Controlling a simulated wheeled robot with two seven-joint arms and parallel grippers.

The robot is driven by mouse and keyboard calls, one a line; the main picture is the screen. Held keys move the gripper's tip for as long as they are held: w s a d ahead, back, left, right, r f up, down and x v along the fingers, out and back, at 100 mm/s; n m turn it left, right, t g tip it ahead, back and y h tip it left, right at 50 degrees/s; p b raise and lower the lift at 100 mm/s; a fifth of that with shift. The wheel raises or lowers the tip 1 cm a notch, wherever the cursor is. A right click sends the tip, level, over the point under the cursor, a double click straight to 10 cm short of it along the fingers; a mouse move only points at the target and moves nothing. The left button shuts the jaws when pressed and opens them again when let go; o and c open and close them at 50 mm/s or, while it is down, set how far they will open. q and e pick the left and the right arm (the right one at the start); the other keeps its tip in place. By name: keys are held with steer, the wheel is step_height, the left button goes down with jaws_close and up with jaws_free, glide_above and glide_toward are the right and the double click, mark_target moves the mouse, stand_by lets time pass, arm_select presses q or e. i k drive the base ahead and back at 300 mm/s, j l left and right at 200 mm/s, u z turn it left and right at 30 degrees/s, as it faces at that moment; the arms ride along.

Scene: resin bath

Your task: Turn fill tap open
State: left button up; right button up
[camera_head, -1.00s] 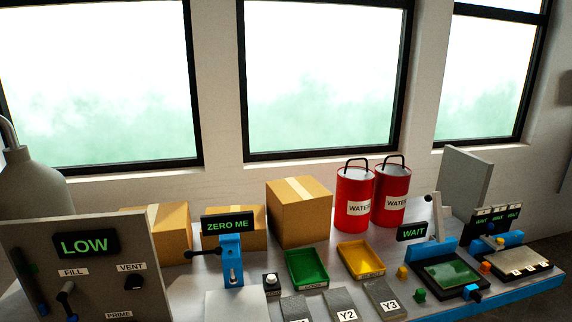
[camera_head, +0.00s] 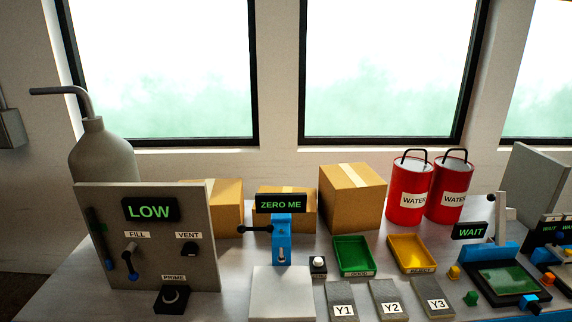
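The fill tap (camera_head: 130,259) is a small lever with a grey upper part and a blue end, below the FILL label (camera_head: 137,235) on the grey upright panel (camera_head: 205,270) at the left. The panel's display (camera_head: 150,209) reads LOW in green. A black VENT knob (camera_head: 190,250) is to the right of the tap, and a PRIME button (camera_head: 172,298) is at the panel's foot. A grey tank (camera_head: 103,160) with a bent pipe stands behind the panel. Neither of my grippers shows in this view.
Right of the panel are a blue stand (camera_head: 282,240) with a ZERO ME display, a green tray (camera_head: 353,256) and a yellow tray (camera_head: 410,255). Grey blocks marked Y1 to Y3 lie in front. Cardboard boxes (camera_head: 352,197) and two red water buckets (camera_head: 409,190) stand behind.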

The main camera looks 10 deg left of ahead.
mark_target(133, 275)
steer(key=l+u, duration=0.1)
steer(key=u, duration=1.35)
steer(key=k+j, duration=0.05)
steer(key=j, duration=0.05)
